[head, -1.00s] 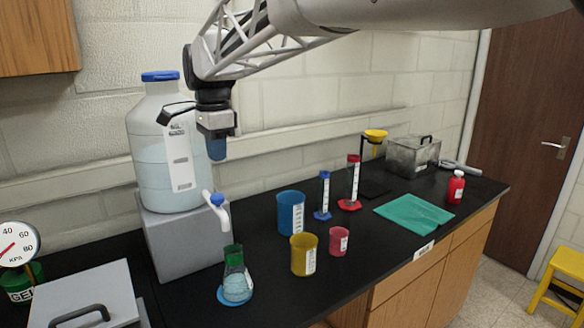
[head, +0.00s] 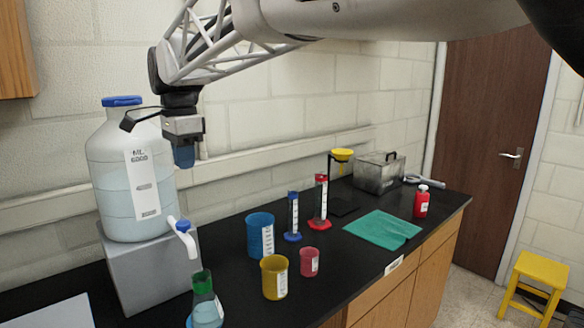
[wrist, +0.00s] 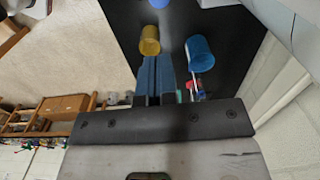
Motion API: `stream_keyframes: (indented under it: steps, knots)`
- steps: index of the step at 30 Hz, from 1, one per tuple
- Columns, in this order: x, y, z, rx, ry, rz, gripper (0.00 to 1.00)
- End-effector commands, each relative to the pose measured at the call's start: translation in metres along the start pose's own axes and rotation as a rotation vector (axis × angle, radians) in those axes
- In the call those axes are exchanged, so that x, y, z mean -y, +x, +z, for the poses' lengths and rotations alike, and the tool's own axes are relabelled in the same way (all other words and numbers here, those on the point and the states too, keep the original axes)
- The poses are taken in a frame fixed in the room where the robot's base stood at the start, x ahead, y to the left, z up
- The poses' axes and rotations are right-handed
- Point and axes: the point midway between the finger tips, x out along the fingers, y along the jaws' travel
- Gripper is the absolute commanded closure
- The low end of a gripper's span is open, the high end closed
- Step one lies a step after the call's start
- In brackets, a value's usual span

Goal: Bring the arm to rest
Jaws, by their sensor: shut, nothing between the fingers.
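My gripper (head: 184,157) hangs in the air in the head view, its blue fingers pointing down, just right of the large water carboy (head: 125,170). It is high above the black bench. In the wrist view my gripper (wrist: 155,62) shows its two blue fingers side by side, shut and with nothing held. Beyond the fingertips in that view are a yellow beaker (wrist: 150,41) and a blue beaker (wrist: 199,50), both apart from the fingers.
The carboy stands on a grey block (head: 150,270) with a spigot (head: 182,238) above a green-necked flask (head: 206,305). Two cylinders, a pink beaker (head: 309,262), a teal cloth (head: 382,228), a metal box (head: 378,175) and a red bottle (head: 421,203) stand or lie further right.

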Motion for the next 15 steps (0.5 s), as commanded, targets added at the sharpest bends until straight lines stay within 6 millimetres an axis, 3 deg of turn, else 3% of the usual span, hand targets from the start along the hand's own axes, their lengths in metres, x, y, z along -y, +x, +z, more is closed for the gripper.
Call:
stream_keyframes:
  steps: [8, 15]
  knots:
    - [-0.059, 0.009, -0.048, -0.007, -0.077, -0.024, 1.0]
    - [-0.139, 0.029, -0.097, -0.026, -0.189, -0.054, 1.0]
